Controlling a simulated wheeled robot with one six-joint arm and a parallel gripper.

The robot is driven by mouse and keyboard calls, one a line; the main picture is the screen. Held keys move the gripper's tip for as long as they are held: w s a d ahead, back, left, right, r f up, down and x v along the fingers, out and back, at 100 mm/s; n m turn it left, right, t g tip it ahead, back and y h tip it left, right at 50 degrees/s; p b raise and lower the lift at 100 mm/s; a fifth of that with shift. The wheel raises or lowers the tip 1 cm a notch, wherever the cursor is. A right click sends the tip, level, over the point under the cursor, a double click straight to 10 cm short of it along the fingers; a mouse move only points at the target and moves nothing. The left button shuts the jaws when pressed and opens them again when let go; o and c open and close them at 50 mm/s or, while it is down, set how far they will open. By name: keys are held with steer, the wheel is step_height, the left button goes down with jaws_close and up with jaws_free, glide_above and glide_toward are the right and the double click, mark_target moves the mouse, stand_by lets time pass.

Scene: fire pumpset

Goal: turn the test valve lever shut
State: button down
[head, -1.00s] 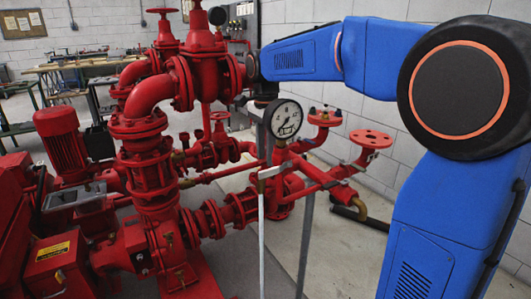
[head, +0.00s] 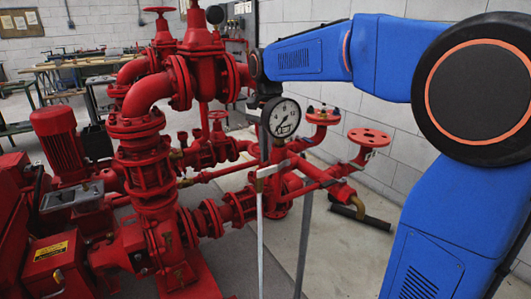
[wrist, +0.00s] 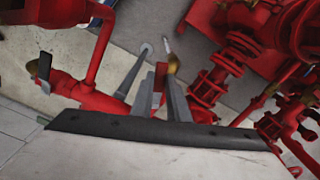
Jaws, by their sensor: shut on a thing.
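In the wrist view, my gripper (wrist: 160,82) has two grey fingers close together around a narrow red piece, which looks like the test valve lever (wrist: 157,97). The red piece stands between the fingers, and its lower end is hidden by the gripper's dark edge. A brass-coloured part (wrist: 172,63) with a pale tip shows just beyond the fingers. In the head view, the end of my arm reaches down behind the round pressure gauge (head: 284,118). The gauge and pipework hide most of the gripper and the lever there, so the lever's angle is unclear.
Red pump pipework with flanges (head: 150,190) fills the left and middle. Two red round flanges or wheels (head: 369,137) stand right of the gauge. A thin support post (head: 261,240) stands in front.

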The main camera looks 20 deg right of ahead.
steer(key=shift+s+d+n, duration=0.3)
steer(key=shift+n, duration=0.55)
steer(key=shift+s+d+n, duration=0.25)
steer(key=shift+s+n, duration=0.05)
steer(key=shift+n, duration=0.55)
steer(key=c, duration=1.7)
jaws_free()
step_height(320, 180, up, 18)
steer(key=shift+f, duration=0.25)
